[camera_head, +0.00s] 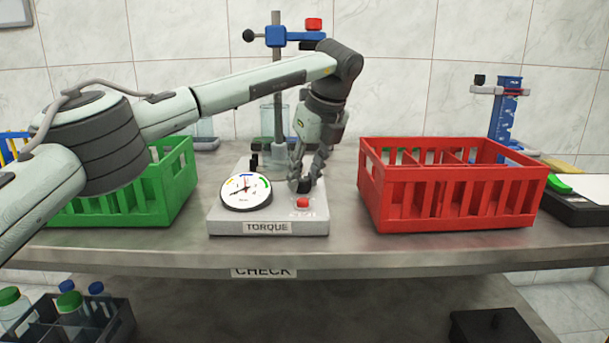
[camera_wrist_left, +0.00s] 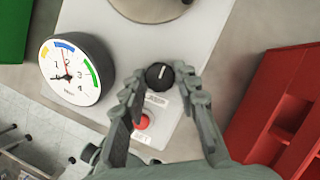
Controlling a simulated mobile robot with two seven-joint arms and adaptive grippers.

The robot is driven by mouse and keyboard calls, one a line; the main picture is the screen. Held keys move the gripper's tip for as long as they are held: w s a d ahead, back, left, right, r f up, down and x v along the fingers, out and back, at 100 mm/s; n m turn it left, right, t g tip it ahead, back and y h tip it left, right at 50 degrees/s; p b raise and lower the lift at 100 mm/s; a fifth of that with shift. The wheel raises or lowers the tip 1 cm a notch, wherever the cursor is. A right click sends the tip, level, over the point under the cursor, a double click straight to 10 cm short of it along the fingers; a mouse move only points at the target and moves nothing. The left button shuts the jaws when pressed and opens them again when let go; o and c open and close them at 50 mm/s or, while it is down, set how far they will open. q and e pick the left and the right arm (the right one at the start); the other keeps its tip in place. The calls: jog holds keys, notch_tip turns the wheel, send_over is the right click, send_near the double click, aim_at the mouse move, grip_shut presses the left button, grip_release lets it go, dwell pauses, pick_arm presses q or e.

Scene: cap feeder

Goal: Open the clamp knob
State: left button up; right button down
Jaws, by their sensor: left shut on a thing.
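The clamp knob (camera_wrist_left: 160,75) is a small black round knob with a white pointer line. It sits on the grey torque tester (camera_head: 268,227), behind a red button (camera_head: 303,203). My left gripper (camera_head: 304,188) reaches down from above onto the tester and is shut on the knob. In the left wrist view its two fingertips (camera_wrist_left: 161,86) lie on either side of the knob. The red button also shows between the fingers in the left wrist view (camera_wrist_left: 143,121). The round dial (camera_head: 246,192) with coloured arcs stands left of the knob. My right gripper is not in view.
A green crate (camera_head: 172,200) stands left of the tester and a red crate (camera_head: 445,207) stands right of it. A stand with a blue clamp (camera_head: 283,37) rises behind. A dark bottle crate (camera_head: 105,320) sits below the bench. The bench front is clear.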

pick_arm(q)
jog(key=o, duration=1.2)
jog(key=shift+c, duration=0.2)
jog(key=shift+r, duration=0.15)
jog(key=v, duration=1.1)
jog(key=shift+r, duration=0.4)
jog(key=shift+s+d, duration=0.1)
